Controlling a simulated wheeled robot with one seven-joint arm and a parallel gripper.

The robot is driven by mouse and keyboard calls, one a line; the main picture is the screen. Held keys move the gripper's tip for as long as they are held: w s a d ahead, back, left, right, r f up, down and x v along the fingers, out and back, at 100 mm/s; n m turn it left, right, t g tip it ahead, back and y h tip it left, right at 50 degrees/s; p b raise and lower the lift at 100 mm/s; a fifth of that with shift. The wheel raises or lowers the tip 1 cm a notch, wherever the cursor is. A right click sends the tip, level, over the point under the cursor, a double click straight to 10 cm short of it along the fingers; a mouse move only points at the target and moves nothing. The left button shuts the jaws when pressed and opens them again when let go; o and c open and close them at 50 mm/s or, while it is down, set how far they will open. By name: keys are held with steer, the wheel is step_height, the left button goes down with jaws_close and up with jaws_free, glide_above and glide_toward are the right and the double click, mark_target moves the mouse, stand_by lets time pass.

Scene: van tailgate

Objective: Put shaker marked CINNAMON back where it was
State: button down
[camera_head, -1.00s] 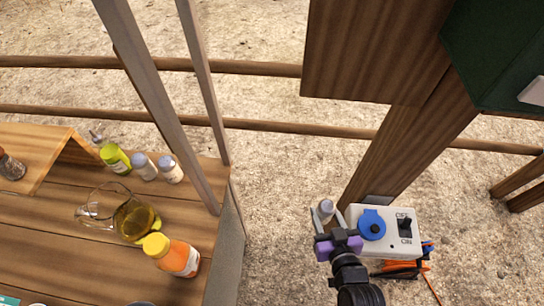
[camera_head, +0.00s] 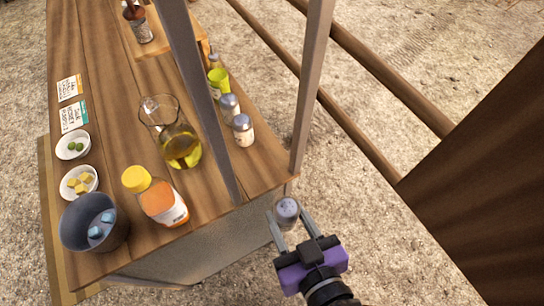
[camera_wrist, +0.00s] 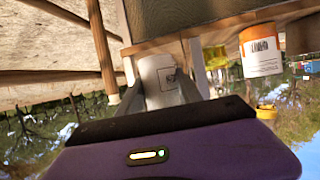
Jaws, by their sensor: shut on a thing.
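My gripper (camera_head: 284,226) is shut on a small shaker (camera_head: 286,210) with a grey perforated top, held in the air just off the right end of the wooden counter (camera_head: 110,258). In the wrist view the shaker (camera_wrist: 160,80) is white with a small dark marking, too small to read, between the fingers. Two similar shakers, one (camera_head: 229,106) and another (camera_head: 243,130), stand upright on the counter near its far right edge, behind a grey post. Their labels cannot be read.
A glass jug of oil (camera_head: 180,146), an orange bottle with yellow cap (camera_head: 160,200), a dark bucket (camera_head: 93,225) and two small bowls stand on the counter. Grey posts (camera_head: 310,85) rise near the shakers. A green-yellow bottle (camera_head: 218,80) stands beyond them.

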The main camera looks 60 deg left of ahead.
steer(key=p, duration=0.3)
glide_above(260, 164)
steer(key=shift+f+p, duration=0.3)
steer(key=shift+f, duration=1.45)
steer(key=shift+f, duration=0.15)
steer(key=c, duration=0.8)
jaws_free()
steer(key=shift+r, duration=0.2)
steer(key=b+v, duration=0.1)
steer(key=v, duration=1.1)
